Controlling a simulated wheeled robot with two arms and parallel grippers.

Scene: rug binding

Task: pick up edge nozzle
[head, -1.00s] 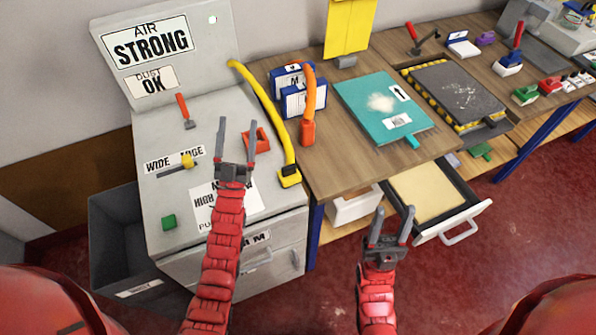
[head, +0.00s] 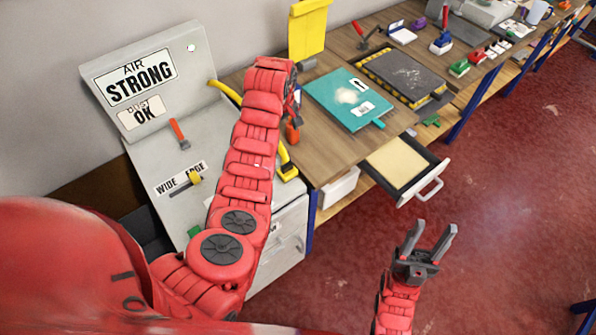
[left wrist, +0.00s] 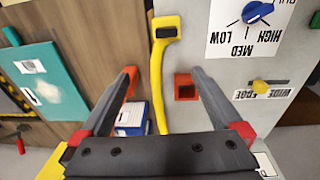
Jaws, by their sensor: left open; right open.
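Two hose nozzles are near my left gripper; I cannot tell for certain which is the edge nozzle. The orange nozzle (head: 292,133) stands on the wooden bench, partly hidden by my left arm; part of it shows by a fingertip in the left wrist view. The yellow nozzle (head: 288,171) lies at the grey cabinet's edge; its wide head (left wrist: 166,28) and tube run between my fingers in the left wrist view. My left gripper (left wrist: 165,75) is open above them, holding nothing. It is mostly hidden in the head view. My right gripper (head: 434,230) is open and empty over the floor.
The grey cabinet (head: 215,150) has a WIDE/EDGE slider (head: 194,178) and an orange square socket (left wrist: 186,86). A teal mat (head: 335,85) lies on the bench. An open drawer (head: 432,187) juts out below. The red floor at right is clear.

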